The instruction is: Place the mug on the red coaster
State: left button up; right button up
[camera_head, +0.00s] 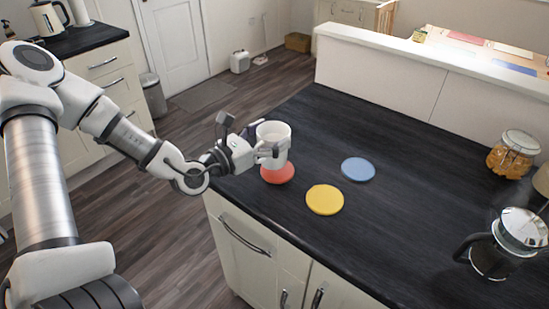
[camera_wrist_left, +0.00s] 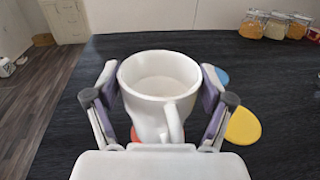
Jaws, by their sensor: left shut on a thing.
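A white mug (camera_head: 273,140) is upright between the fingers of my left gripper (camera_head: 262,150), over the red coaster (camera_head: 277,174) on the dark counter. In the left wrist view the mug (camera_wrist_left: 160,85) is gripped from both sides by the left gripper (camera_wrist_left: 160,100), with its handle toward the camera. The mug hides part of the red coaster, which shows only as a small patch in that view (camera_wrist_left: 135,134). I cannot tell whether the mug touches the coaster or hangs just above it. My right gripper is not in view.
A yellow coaster (camera_head: 325,199) and a blue coaster (camera_head: 358,169) lie to the right of the red one. A French press (camera_head: 500,248) and a glass jar (camera_head: 513,154) stand at the right. The counter's middle is otherwise clear.

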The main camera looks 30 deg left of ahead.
pick_arm(q)
jog(key=shift+w+d+f, duration=0.1)
jog(key=shift+w, duration=0.5)
jog(key=shift+w+d+f, duration=0.1)
jog(key=shift+w+f, duration=0.05)
jog(key=shift+w, duration=0.05)
notch_tip(320, 180, down, 3)
jog(key=shift+s+r+b, duration=0.1)
jog(key=shift+r+b, duration=0.05)
jog(key=shift+b, duration=0.2)
jog(key=shift+f, duration=0.25)
jog(key=o, duration=1.3)
jog(key=shift+c, duration=0.2)
